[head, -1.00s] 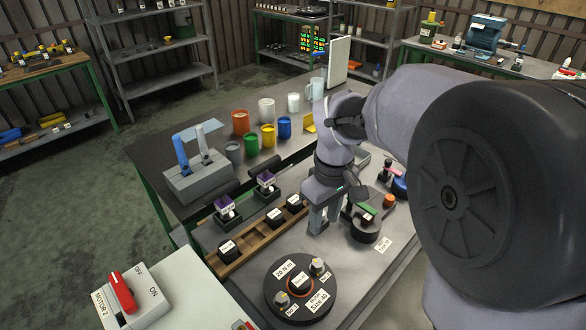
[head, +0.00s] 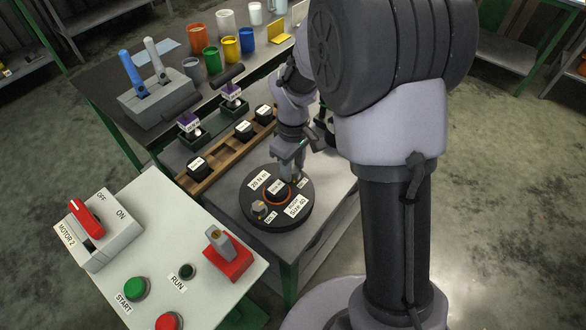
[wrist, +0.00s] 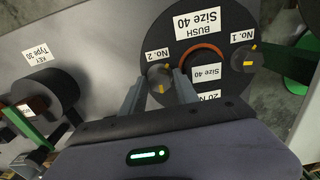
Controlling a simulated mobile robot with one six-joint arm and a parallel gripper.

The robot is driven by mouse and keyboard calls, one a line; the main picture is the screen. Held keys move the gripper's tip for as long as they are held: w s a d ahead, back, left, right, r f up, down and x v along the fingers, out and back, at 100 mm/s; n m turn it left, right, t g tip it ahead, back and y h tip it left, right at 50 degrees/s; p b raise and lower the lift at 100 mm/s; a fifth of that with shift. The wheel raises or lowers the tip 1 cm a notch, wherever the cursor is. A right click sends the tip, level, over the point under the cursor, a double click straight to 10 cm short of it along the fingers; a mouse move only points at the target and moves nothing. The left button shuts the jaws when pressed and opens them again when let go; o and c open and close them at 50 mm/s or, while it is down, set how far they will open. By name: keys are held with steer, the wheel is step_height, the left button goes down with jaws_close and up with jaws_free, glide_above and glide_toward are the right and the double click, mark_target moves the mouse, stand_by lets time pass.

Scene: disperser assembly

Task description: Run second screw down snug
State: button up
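The round dark disc (head: 250,214) lies flat on the bench, with the Size 40 bush and its orange ring (head: 276,190) in the middle. Screw No. 1 (head: 260,207) stands on the disc's near left side; it also shows in the wrist view (wrist: 243,58). Screw No. 2 (wrist: 158,75), a grey head with a yellow mark, stands on the disc between my fingertips; in the head view my fingers hide it. My gripper (head: 293,172) points down at the disc. In the wrist view its fingers (wrist: 162,80) stand apart on either side of screw No. 2, with a small gap on the right.
A dark KEY Type 30 part (wrist: 52,92) stands on the bench beside the disc. A wooden rack (head: 222,160) with black pieces lies behind the disc. The control panel (head: 205,225), with a red-based lever (head: 228,255), is at the front left.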

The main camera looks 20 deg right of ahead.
jaws_close()
steer(key=shift+r+m, duration=0.1)
steer(key=shift+m, duration=0.2)
steer(key=m, duration=0.3)
steer(key=shift+m, duration=0.4)
steer(key=m, duration=0.3)
steer(key=shift+m, duration=0.3)
steer(key=m, duration=0.6)
steer(key=m+b, duration=0.1)
steer(key=m, duration=0.4)
steer(key=shift+m, duration=0.3)
